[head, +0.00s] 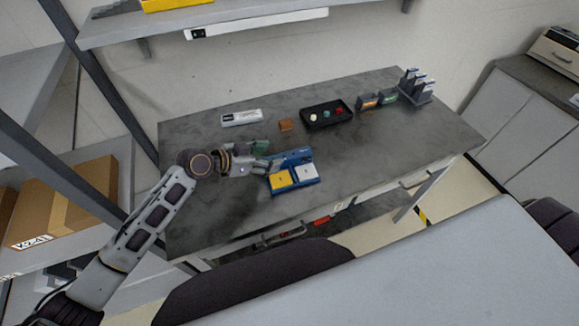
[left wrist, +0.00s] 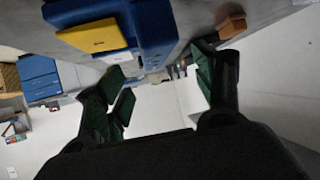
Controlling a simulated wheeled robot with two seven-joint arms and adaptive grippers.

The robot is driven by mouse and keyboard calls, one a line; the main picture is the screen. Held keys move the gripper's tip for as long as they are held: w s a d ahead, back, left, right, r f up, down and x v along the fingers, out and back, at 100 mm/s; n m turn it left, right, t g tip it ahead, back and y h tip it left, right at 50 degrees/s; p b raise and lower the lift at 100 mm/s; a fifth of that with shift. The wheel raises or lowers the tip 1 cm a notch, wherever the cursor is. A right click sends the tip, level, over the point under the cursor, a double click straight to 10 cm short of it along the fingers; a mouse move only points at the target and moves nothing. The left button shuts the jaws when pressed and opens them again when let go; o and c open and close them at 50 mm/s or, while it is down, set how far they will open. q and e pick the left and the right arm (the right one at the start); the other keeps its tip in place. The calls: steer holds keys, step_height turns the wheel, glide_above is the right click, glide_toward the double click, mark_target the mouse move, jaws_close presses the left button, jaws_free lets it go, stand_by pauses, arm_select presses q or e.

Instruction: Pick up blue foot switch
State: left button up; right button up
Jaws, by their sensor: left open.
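The blue foot switch (head: 292,171) lies on the grey table, with a yellow pedal and a light grey pedal on its top. My left gripper (head: 268,157) is open just left of the switch and by its back edge, with its fingers pointing right. In the left wrist view the foot switch (left wrist: 150,25) fills the upper left, and the open fingers of the gripper (left wrist: 160,90) have nothing between them. The head view does not settle whether a finger touches the switch. My right gripper is not in view.
A small brown block (head: 286,125) lies behind the switch. A black tray (head: 326,115) with small round items, a white device (head: 242,117) and a grey upright holder (head: 416,87) stand further back. The table's front left (head: 215,215) is clear. A shelf (head: 200,25) hangs above.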

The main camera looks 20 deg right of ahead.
mark_target(283, 156)
arm_select(q)
steer(key=shift+p+x, duration=0.65)
steer(key=shift+x, duration=1.75)
steer(key=shift+s, duration=0.15)
